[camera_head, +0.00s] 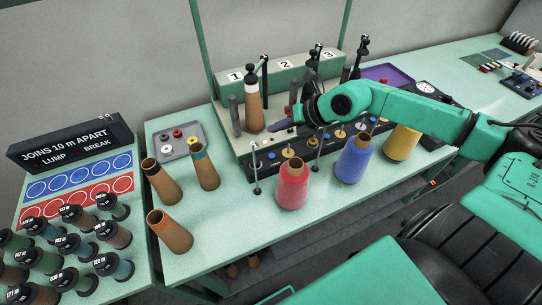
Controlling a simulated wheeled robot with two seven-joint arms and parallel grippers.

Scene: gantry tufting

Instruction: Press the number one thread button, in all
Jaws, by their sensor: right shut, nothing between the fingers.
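The machine (247,147) on the middle table has a green back rail with plates marked 1 (235,76), 2 and 3. A brown cone with a white top (254,105) stands below plate 1. Small coloured knobs, one of them yellow (288,152), line the dark front strip. I cannot tell which part is the number one thread button. My right arm reaches in from the right across the machine. My right gripper (276,127) is shut and empty, just right of the cone's base. It looks close to the machine top; contact cannot be told. My left gripper is out of view.
Red (292,185), blue (355,158) and yellow (402,142) thread cones stand along the machine's front. Several bare brown cones (170,232) stand at left. Thin posts rise from the front strip. A sign board (70,145) and dark spools fill the left table.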

